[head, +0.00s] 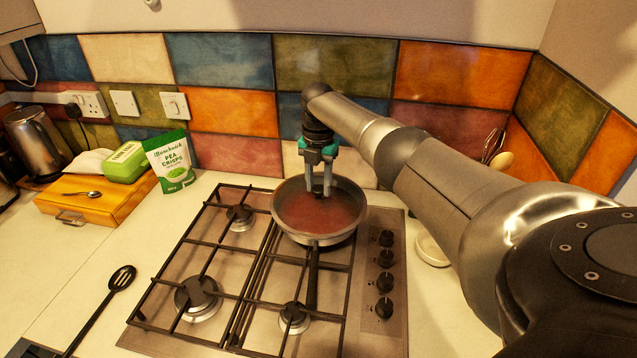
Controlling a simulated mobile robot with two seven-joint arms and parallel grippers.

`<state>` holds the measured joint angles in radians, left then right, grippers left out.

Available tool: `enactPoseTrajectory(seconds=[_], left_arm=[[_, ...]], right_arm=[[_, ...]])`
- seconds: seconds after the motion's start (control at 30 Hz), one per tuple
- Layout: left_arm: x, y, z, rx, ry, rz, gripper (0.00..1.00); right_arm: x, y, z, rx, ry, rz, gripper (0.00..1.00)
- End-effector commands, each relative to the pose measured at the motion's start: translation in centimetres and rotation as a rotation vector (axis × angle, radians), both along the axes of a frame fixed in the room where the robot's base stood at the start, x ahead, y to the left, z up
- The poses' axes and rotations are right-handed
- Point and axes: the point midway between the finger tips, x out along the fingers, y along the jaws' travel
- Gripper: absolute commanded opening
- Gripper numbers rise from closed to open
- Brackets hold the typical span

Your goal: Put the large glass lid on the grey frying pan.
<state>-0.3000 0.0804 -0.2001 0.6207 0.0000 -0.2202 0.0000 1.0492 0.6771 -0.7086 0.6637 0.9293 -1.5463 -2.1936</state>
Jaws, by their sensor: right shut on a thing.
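The grey frying pan (318,241) sits on the back right of the hob, its dark handle pointing to the front. Something reddish shows inside it. My right gripper (319,190) comes down from above, upright, with its fingertips over the pan's middle. It is shut on what appears to be the knob of the large glass lid (296,208). The glass is clear and hard to make out against the pan. I cannot tell whether its rim touches the pan. The knob is mostly hidden by the fingers. My left gripper is out of view.
The gas hob (165,340) has raised black grates and knobs (385,284) on its right. A slotted spoon (107,295) lies on the left. A whisk (492,147) is behind my right arm.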

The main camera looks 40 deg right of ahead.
Motion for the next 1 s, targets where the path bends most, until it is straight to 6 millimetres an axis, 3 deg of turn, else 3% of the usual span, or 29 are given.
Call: enactPoseTrajectory(seconds=[0.27, 0.3, 0.57, 1.0], left_arm=[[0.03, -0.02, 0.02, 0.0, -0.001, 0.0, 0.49], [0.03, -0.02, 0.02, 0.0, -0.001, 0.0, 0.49], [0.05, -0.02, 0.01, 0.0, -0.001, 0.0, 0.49], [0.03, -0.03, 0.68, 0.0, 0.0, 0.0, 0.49]], right_arm=[[0.05, -0.01, 0.09, 0.0, -0.002, 0.0, 0.0], [0.05, -0.01, 0.09, 0.0, -0.002, 0.0, 0.44], [0.02, -0.02, 0.05, 0.0, -0.001, 0.0, 0.74], [-0.02, -0.02, 0.69, 0.0, 0.001, 0.0, 0.76]])
